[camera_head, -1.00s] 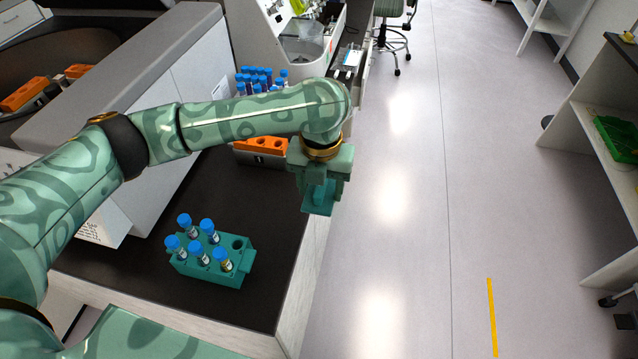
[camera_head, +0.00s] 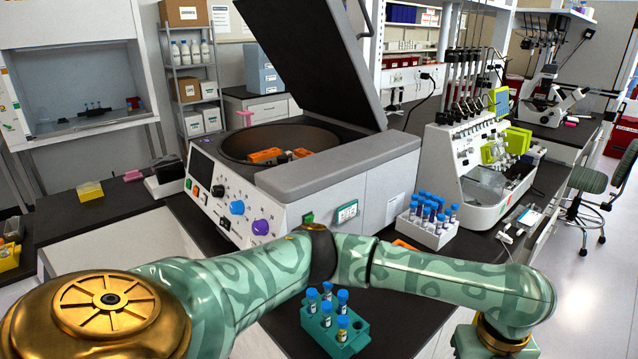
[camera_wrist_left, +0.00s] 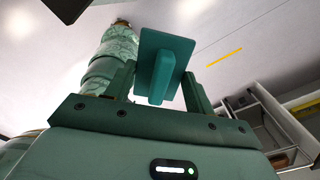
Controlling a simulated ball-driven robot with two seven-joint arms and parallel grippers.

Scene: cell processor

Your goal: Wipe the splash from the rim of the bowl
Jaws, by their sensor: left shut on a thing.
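The bowl (camera_head: 318,134) is the round dark chamber of the open centrifuge (camera_head: 300,195). Orange holders (camera_head: 268,155) sit inside it. I cannot make out a splash on its rim at this distance. My left gripper is shut on a flat teal pad with a grip block (camera_wrist_left: 163,62), held between the fingers in the left wrist view. In the head view the left wrist is at the bottom right, in front of the counter and well away from the bowl; the fingers and pad are cut off there. My right gripper is not in view.
The raised centrifuge lid (camera_head: 310,50) stands over the back of the bowl. A teal rack (camera_head: 325,338) with blue-capped tubes is on the counter below my left arm. A white rack (camera_head: 425,232) of tubes stands right of the centrifuge. A small pink object (camera_head: 243,115) is behind the bowl.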

